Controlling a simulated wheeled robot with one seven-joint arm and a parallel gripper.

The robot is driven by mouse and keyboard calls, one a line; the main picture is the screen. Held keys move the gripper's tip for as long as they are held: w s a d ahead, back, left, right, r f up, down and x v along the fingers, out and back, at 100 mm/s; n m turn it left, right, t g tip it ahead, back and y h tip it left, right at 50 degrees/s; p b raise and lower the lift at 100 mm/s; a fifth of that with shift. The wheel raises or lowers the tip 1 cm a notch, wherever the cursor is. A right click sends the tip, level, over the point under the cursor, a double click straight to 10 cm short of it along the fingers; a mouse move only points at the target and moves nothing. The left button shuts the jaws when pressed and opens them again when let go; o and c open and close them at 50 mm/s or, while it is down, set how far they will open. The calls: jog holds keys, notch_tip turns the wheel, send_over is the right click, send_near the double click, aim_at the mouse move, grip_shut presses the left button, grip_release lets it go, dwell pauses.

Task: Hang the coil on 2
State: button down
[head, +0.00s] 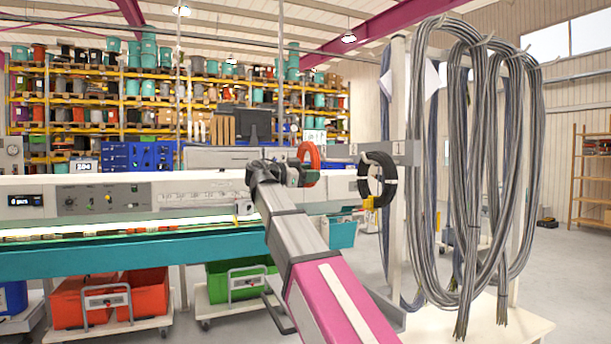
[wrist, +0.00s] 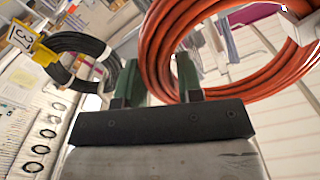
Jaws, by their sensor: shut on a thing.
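An orange coil (head: 309,163) is at my gripper in the head view, left of the grey bar. In the wrist view the orange coil (wrist: 165,45) is large and close, its strands passing between the two green fingers. My gripper (wrist: 158,80) is shut on it; in the head view my gripper (head: 284,172) is small and its fingers are partly hidden. The grey bar (head: 405,153) bears small marks; one near its right part looks like 1, and I cannot make out a 2. A black coil (head: 378,181) hangs at the bar, apart from the orange coil.
The black coil also shows in the wrist view (wrist: 78,48), with a yellow tag (wrist: 43,54). Thick grey cable loops (head: 468,160) hang on a pale rack at right. A long machine bench (head: 150,195) stands behind my arm. Open floor (head: 570,265) lies at far right.

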jog(key=w+d+f, duration=0.2)
jog(key=w+d, duration=0.1)
jog(key=d, duration=0.6)
jog(key=shift+d+f, duration=0.25)
jog(key=shift+f, duration=0.15)
dwell(0.7)
jog(key=shift+w, duration=0.1)
jog(key=shift+c, duration=0.3)
grip_release()
dwell(0.5)
jog(key=v, duration=1.1)
dwell(0.9)
